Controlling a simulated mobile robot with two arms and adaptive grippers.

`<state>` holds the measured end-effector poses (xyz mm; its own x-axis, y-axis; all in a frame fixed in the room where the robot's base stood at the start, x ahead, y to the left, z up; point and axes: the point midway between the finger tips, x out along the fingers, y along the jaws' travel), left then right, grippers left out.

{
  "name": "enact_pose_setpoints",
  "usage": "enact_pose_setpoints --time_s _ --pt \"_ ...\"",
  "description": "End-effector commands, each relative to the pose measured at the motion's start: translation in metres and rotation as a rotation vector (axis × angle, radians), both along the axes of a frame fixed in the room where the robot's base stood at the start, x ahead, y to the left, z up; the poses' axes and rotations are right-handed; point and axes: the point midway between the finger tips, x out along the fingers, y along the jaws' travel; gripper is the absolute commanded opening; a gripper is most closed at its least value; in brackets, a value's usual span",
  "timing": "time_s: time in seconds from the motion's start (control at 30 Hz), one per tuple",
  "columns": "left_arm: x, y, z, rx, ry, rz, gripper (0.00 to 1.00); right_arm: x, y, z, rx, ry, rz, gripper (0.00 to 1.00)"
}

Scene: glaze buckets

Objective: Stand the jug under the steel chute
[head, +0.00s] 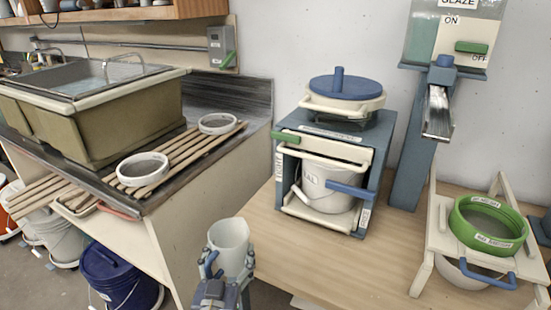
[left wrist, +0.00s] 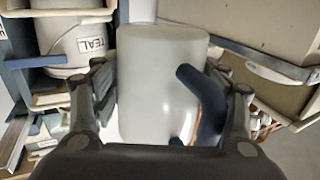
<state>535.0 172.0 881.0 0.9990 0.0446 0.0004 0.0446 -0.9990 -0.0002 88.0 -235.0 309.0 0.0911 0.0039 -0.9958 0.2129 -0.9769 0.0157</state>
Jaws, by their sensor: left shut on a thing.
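The jug (head: 230,240) is a pale translucent cylinder with a blue handle, held roughly upright at the lower middle of the head view. My left gripper (head: 229,270) is shut around its body. In the left wrist view the jug (left wrist: 155,80) fills the space between the two fingers, with its handle (left wrist: 205,105) towards the right. The steel chute (head: 438,112) slopes down from the glaze dispenser at the upper right, well apart from the jug. Its blue post (head: 410,170) stands beside and below it. My right gripper is not in view.
A blue cabinet (head: 375,150) holding a labelled white bucket (head: 328,190) stands between jug and chute. A white stand (head: 436,245) with a green sieve (head: 488,225) is at the right. The wooden table (head: 380,255) is bare in front of the post. A sink (head: 90,120) is left.

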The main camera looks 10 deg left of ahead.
Motion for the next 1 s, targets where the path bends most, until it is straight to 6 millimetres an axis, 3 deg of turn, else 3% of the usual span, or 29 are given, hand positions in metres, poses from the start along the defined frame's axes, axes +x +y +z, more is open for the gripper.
enact_pose_setpoints --time_s 0.5,0.77,1.0 --pt "-0.069 0.018 0.073 0.003 -0.004 -0.037 0.43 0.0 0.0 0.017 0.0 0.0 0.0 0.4" --pt "-0.09 0.017 0.071 -0.017 -0.002 -0.044 0.43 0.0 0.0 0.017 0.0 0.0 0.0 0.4" --pt "-0.127 0.017 0.058 -0.023 -0.006 -0.041 0.43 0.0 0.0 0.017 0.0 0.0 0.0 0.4"
